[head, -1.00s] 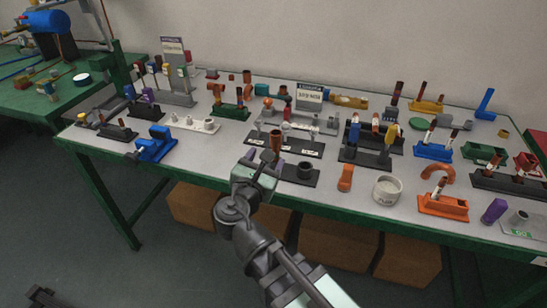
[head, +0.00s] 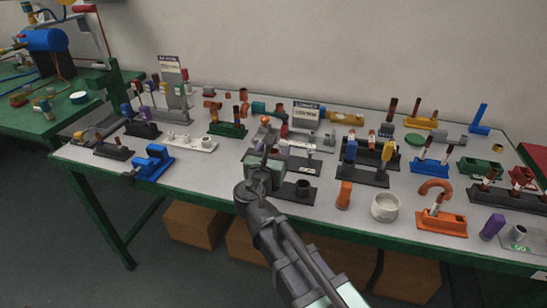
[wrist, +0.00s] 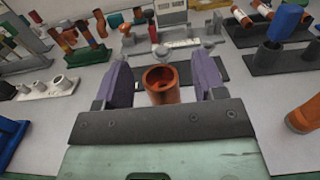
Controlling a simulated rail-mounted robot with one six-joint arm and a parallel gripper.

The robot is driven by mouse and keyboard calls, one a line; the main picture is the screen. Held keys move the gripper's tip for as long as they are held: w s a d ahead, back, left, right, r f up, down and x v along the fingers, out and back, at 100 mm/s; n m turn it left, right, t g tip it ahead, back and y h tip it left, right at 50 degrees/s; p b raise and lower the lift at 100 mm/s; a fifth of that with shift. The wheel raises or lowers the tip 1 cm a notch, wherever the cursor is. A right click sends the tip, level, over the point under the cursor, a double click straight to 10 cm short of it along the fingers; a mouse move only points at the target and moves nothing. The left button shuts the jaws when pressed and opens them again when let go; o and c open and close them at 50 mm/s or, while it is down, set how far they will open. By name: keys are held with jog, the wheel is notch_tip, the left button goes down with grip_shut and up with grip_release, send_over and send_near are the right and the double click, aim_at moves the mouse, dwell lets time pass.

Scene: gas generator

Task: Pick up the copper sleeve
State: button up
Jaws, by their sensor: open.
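The copper sleeve (wrist: 162,86) stands upright in the wrist view, its round open top facing the camera. It is between the two purple fingers of my gripper (wrist: 164,82), with a visible gap on each side. Its lower part is hidden behind the gripper's grey front bar. The jaws are open.
An orange cylinder (head: 344,195) and a white round pot (head: 385,207) stand farther right. A white rack (head: 188,142) is to the left. Bare table lies left of my gripper.

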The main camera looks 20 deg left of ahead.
jog(key=shift+w, duration=0.45)
jog(key=shift+s, duration=0.1)
jog(key=c, duration=1)
notch_tip(320, 180, up, 20)
jog(key=p, duration=2)
